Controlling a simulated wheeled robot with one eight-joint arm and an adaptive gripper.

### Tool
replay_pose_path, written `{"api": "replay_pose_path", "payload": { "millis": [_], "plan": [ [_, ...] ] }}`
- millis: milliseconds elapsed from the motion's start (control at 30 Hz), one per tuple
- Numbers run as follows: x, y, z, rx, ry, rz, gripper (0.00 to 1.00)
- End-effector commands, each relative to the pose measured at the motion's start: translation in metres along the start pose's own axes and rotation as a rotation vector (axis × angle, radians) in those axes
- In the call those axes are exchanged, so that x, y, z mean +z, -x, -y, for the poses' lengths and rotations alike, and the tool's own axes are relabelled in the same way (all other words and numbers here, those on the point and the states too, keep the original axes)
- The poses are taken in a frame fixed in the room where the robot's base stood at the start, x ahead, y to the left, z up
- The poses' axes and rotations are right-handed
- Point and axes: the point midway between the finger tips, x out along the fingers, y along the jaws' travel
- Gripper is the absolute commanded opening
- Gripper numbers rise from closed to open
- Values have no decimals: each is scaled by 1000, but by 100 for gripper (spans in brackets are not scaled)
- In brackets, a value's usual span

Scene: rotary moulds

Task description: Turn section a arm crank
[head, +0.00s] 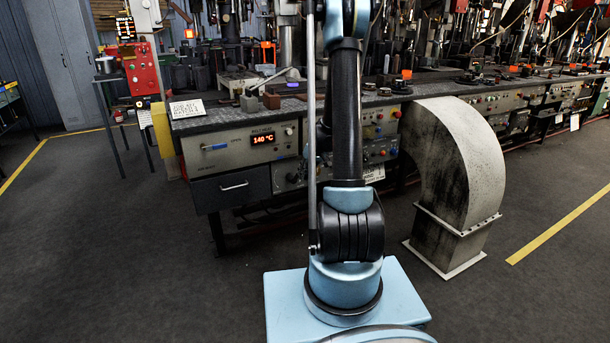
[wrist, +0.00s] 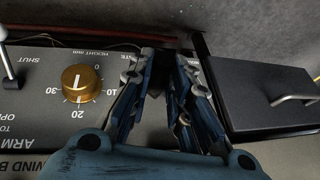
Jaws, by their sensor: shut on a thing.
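In the wrist view my gripper (wrist: 168,62) has its blue-grey fingers close together on a dark, narrow thing at the right end of a grey control panel (wrist: 28,108). The fingers hide most of that thing; it appears to be the arm crank, though its shape cannot be made out. The panel carries lettering with the word ARM and a brass dial knob (wrist: 81,83) marked with numbers, left of the fingers. In the head view my gripper is not visible, and my arm covers part of the bench front.
A dark drawer (wrist: 262,97) with a metal handle lies just right of my fingers. A lever (wrist: 5,50) stands at the panel's left. In the head view, a large curved duct (head: 455,165) stands right of my arm, and the floor at left is clear.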

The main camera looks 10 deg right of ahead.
Motion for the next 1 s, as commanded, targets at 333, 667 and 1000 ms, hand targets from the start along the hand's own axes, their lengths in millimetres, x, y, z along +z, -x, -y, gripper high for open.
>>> {"api": "replay_pose_path", "payload": {
  "millis": [333,667,1000],
  "plan": [
    [1,-2,-6,-62,-28,-1,0],
    [4,-11,-23,-291,-125,-2,0],
    [10,-26,-36,-570,-239,-3,0]
  ]
}}
